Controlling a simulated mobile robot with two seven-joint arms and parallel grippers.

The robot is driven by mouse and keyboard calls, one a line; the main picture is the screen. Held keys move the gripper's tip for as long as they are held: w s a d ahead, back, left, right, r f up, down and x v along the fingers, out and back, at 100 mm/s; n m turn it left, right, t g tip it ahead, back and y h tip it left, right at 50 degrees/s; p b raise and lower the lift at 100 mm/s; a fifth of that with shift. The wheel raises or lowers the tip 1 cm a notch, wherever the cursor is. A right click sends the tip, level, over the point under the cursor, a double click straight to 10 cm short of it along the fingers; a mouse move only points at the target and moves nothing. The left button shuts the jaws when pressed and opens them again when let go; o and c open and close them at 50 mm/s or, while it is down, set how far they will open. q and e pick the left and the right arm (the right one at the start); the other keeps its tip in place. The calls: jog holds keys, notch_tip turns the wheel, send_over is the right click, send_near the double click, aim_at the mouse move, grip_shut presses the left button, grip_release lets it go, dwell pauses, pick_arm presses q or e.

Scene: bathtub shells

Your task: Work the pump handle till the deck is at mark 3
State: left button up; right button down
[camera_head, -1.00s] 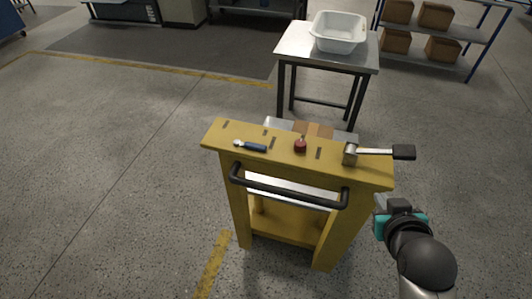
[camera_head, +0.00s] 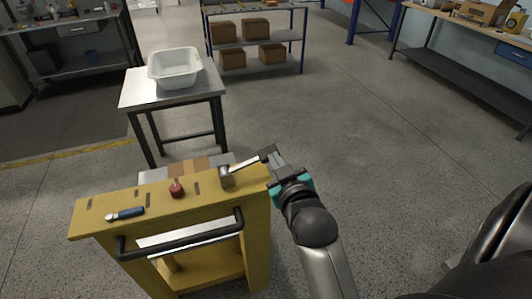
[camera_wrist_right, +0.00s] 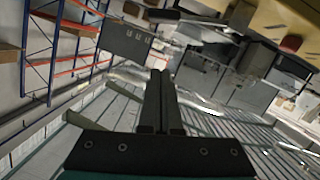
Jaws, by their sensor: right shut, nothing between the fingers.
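The pump handle (camera_head: 243,164) is a metal lever with a black grip on the right end of the yellow lift cart's top (camera_head: 150,198). It sticks out to the right and also shows at the top of the wrist view (camera_wrist_right: 205,22). My right gripper (camera_head: 278,160) is shut and empty, right at the handle's black grip; I cannot tell whether they touch. Its closed fingers (camera_wrist_right: 160,98) show below the grip in the wrist view. The deck seems to be the grey plate (camera_head: 150,176) behind the cart's top, mostly hidden. I cannot read mark 3. My left gripper is out of view.
A steel table (camera_head: 135,95) with a white tub (camera_head: 175,68) stands behind. Floor to the right is clear.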

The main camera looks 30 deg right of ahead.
send_over(265, 160)
notch_tip(265, 160, down, 2)
jog(key=shift+f+b, duration=0.15)
jog(key=shift+b, duration=0.15)
jog(key=shift+s+d+f+b, duration=0.1)
jog(key=shift+d+f, duration=0.05)
jog(key=shift+f, duration=0.5)
jog(key=shift+s+d+f+b, duration=0.1)
jog(key=shift+d+f, duration=0.1)
jog(key=shift+f, duration=0.5)
jog(key=shift+s+d+f+b, duration=0.1)
jog(key=shift+d+f, duration=0.05)
jog(key=shift+f, duration=0.5)
